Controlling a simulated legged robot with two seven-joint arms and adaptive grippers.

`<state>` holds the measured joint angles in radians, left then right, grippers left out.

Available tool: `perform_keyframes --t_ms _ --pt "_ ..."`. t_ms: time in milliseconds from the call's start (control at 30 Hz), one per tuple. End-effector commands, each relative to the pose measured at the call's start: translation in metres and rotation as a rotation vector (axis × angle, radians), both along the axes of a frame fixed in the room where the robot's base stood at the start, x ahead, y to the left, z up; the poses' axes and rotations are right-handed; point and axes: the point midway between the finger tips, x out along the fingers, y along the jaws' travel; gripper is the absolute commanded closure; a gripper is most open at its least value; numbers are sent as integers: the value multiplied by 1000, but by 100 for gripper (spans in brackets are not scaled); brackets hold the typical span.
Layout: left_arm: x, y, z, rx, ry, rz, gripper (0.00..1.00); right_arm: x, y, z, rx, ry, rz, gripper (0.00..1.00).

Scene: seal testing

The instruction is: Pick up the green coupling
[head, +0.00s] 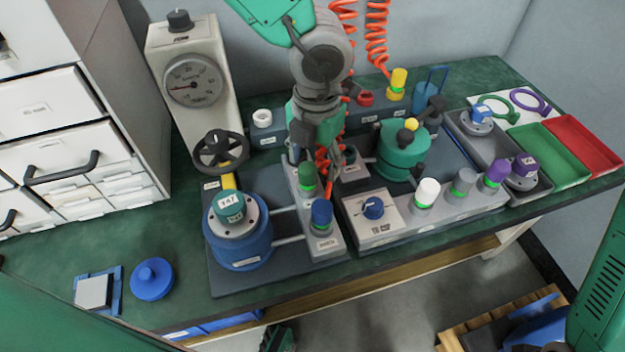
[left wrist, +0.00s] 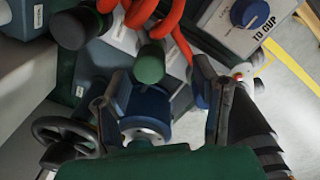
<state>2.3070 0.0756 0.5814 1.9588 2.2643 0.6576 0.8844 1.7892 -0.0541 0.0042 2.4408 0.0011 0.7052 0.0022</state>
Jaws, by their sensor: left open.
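The green coupling (head: 307,175) stands upright on a grey block, with a bright green ring at its base, behind a blue coupling (head: 322,214). My left gripper (head: 318,150) hangs above and just behind it in the head view. In the left wrist view the open fingers (left wrist: 155,82) are spread wide, and a green knob-shaped part (left wrist: 150,63), likely this coupling, shows just beyond their tips. A blue cylinder with a pale rim (left wrist: 146,115) shows between the fingers. Nothing appears held. My right gripper does not show clearly.
Orange coiled hoses (head: 376,45) hang close to the arm. A blue vessel (head: 240,245) and black handwheel (head: 220,151) stand left; a dial box (head: 373,207) and green vessel (head: 402,155) stand right. Green (head: 553,155) and red (head: 590,140) trays lie far right.

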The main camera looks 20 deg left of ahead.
Motion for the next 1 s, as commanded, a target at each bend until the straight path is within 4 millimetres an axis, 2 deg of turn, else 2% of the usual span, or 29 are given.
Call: perform_keyframes --t_ms 167,467,733,800,900,1000 --pt "0 4 -10 -2 1 -1 45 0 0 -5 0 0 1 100" --pt "2 5 -53 4 3 -2 45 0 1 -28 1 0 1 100" --pt "3 6 -55 0 0 -1 45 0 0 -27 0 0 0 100" --pt "3 6 -55 -1 0 -1 70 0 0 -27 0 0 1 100" --pt "3 7 -55 -2 1 -1 100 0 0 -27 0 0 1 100" --pt "2 6 -55 -2 1 -1 100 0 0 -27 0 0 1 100"
